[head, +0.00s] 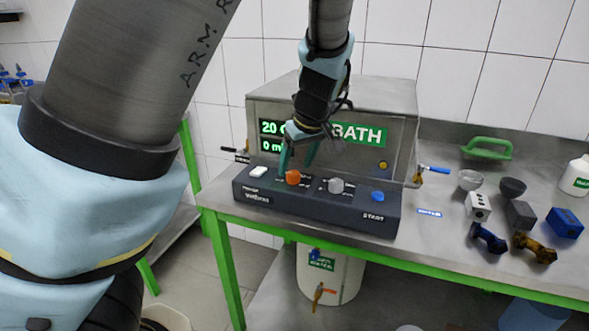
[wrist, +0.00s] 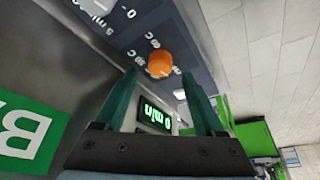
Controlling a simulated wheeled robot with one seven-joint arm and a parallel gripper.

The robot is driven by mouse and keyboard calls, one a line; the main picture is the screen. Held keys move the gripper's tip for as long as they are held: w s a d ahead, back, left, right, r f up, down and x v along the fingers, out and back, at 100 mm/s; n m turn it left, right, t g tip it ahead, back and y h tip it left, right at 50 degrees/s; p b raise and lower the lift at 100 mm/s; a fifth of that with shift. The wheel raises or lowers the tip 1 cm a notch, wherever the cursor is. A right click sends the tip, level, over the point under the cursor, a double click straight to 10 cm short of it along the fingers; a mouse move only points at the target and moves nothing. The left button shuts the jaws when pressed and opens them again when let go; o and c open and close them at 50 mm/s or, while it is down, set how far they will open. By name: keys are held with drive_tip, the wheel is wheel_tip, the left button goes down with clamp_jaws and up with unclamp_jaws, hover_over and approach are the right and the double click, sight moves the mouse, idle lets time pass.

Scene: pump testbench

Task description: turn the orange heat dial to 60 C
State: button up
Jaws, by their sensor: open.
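The orange heat dial (head: 293,177) is a round knob on the dark sloped front panel of the bath. In the wrist view the dial (wrist: 159,64) shows beyond and between my fingertips, with white temperature marks printed around it. My gripper (head: 297,162) hangs just above and behind the dial in the head view. Its two green fingers are spread with nothing between them; the wrist view shows the open gripper (wrist: 160,75) too. I cannot tell the exact gap to the dial. The green display (head: 268,128) reads 20 C, with 0 min below.
A grey dial (head: 335,186), a blue button (head: 377,196) by START and a white switch (head: 258,171) share the panel. The steel bath box (head: 390,105) stands close behind my gripper. Bowls, blocks and dumbbell-shaped parts (head: 487,238) lie on the steel bench at right.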

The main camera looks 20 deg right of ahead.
drive_tip(key=shift+x, duration=1.25)
drive_tip(key=shift+c, duration=0.4)
clamp_jaws()
